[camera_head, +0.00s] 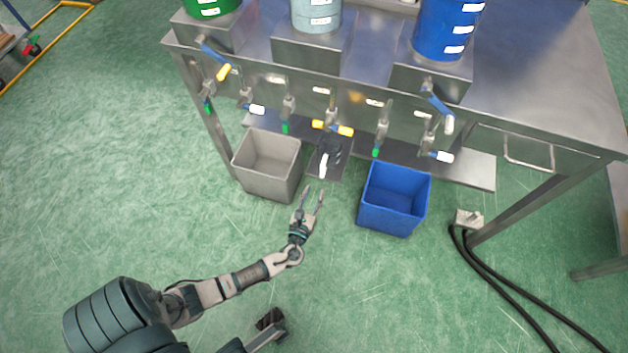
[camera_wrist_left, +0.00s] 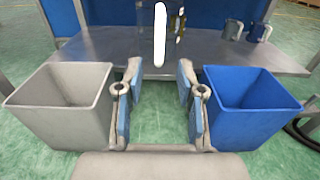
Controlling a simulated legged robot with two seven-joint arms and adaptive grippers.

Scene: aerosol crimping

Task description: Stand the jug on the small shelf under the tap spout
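The jug (camera_head: 331,147), dark with a white upright handle (camera_head: 323,165), stands at the small shelf (camera_head: 338,168) between the two bins, close below the yellow-handled tap (camera_head: 331,122). From above I cannot tell whether it is exactly under the spout. My left gripper (camera_head: 312,190) is open and empty, in front of the handle and apart from it. In the left wrist view the white handle (camera_wrist_left: 160,35) rises beyond and between the two spread fingers (camera_wrist_left: 158,95); most of the jug body is hard to make out there.
A grey bin (camera_head: 268,190) stands left of my left gripper and a blue bin (camera_head: 393,218) stands right. More taps line the steel table (camera_head: 545,85), with drums above, including a blue drum (camera_head: 446,28). Black hoses (camera_head: 510,300) lie on the right floor.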

